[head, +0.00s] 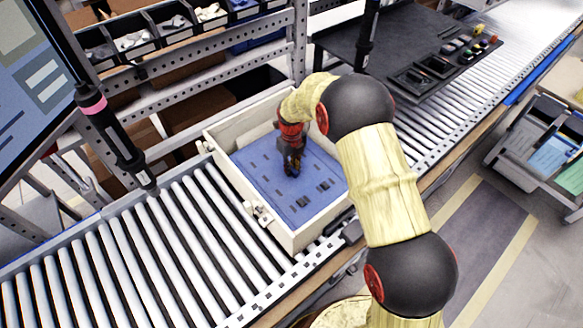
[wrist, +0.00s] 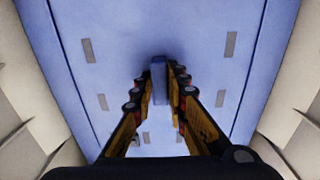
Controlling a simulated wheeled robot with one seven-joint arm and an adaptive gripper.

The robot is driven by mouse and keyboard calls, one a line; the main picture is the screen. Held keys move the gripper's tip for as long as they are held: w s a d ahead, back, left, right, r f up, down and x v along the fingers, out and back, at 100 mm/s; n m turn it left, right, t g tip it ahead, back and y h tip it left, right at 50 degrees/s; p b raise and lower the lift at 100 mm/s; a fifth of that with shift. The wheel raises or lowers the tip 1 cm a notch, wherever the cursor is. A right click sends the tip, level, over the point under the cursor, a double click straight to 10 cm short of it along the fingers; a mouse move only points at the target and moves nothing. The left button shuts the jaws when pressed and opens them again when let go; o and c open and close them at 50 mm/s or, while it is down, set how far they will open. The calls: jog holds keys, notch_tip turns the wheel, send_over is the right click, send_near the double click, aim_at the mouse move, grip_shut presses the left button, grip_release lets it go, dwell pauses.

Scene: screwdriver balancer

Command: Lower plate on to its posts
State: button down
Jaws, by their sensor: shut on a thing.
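The blue plate (head: 262,172) lies inside a cream-white box (head: 318,229) on the roller conveyor. It has several small dark slots across its face. My gripper (head: 292,172) reaches down into the box over the middle of the plate. In the wrist view the plate (wrist: 200,30) fills most of the picture, and my gripper (wrist: 160,80) is shut on an upright blue tab (wrist: 159,84) at the plate's middle. The posts are hidden under the plate, so I cannot tell whether it touches them. The box walls show on both sides in the wrist view.
The conveyor rollers (head: 150,255) run left of the box and continue to the upper right. A hanging screwdriver (head: 118,138) is at the left, and another dark tool (head: 368,30) hangs behind the arm. A dark table (head: 345,45) and part bins (head: 145,42) stand behind.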

jog(key=shift+w+r, duration=0.15)
jog(key=shift+r, duration=0.05)
jog(key=c, duration=2.1)
grip_release()
jog(key=o, duration=0.4)
jog(key=shift+f, duration=0.1)
notch_tip(320, 180, up, 12)
